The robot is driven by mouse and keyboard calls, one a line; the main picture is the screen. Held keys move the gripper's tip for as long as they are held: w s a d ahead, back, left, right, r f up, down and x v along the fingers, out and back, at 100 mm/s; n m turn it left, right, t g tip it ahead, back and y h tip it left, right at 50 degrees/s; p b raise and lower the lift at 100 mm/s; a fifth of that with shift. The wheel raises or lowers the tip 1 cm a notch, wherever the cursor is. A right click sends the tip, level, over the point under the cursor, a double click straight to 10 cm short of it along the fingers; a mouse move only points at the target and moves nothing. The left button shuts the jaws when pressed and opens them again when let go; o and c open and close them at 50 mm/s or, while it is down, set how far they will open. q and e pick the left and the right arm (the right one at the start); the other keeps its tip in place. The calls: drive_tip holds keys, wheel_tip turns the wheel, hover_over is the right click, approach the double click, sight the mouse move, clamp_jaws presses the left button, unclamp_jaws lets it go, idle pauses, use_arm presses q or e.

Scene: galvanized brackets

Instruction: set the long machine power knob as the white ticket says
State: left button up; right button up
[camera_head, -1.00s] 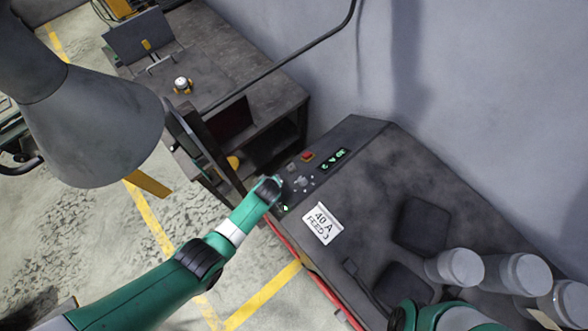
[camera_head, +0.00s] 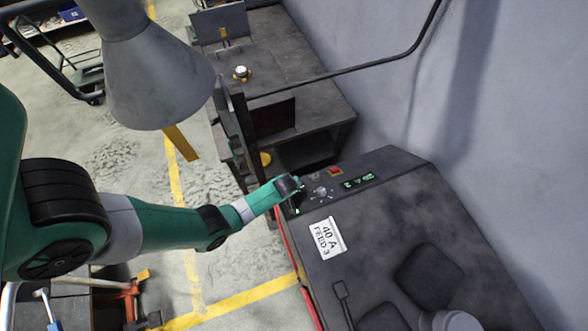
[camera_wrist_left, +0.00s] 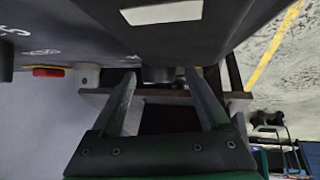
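The white ticket (camera_head: 327,238) lies on the dark machine top and reads "40 A FEED 3". Beyond it is the control panel with a small grey knob (camera_head: 320,191), a red button (camera_head: 334,171) and a green-lit display (camera_head: 358,181) whose digits I cannot read surely. My left gripper (camera_head: 297,190) is at the panel's left edge, left of the grey knob. In the left wrist view its two fingers (camera_wrist_left: 160,76) are apart, with a dark knob-like part (camera_wrist_left: 156,75) between or behind their tips. I cannot tell whether they touch it. My right gripper is out of view.
A dark workbench (camera_head: 290,50) with a small white-and-yellow item (camera_head: 242,73) stands behind the machine. A black cable (camera_head: 345,73) crosses above it. Dark square pads (camera_head: 430,276) lie on the machine's near end. Yellow lines (camera_head: 245,299) mark the floor at left.

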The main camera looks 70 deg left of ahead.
use_arm(q)
clamp_jaws()
drive_tip(key=shift+s, duration=0.1)
idle(0.3)
drive_tip(key=shift+m+t, duration=0.6)
drive_tip(key=shift+t, duration=0.1)
drive_tip(key=shift+s+a+f+m+t+h, duration=0.15)
drive_tip(key=shift+m+t+h, duration=0.25)
drive_tip(key=shift+t, duration=0.3)
drive_tip(key=shift+f+m+t+h+b, duration=0.15)
drive_tip(key=shift+m+t+h+b, duration=0.15)
drive_tip(key=shift+m+t+b, duration=0.35)
drive_tip(key=m+t+h+b, duration=0.1)
drive_tip(key=b, duration=0.1)
drive_tip(key=m+t+b, duration=0.1)
drive_tip(key=b, duration=0.2)
drive_tip(key=shift+s+a+f+t+h, duration=0.15)
drive_tip(key=shift+t+h, duration=0.1)
drive_tip(key=shift+h, duration=0.15)
drive_tip(key=shift+r+m+t+h+b, duration=0.2)
drive_tip(key=shift+m+t+h+b, duration=0.1)
drive_tip(key=shift+m+b, duration=0.35)
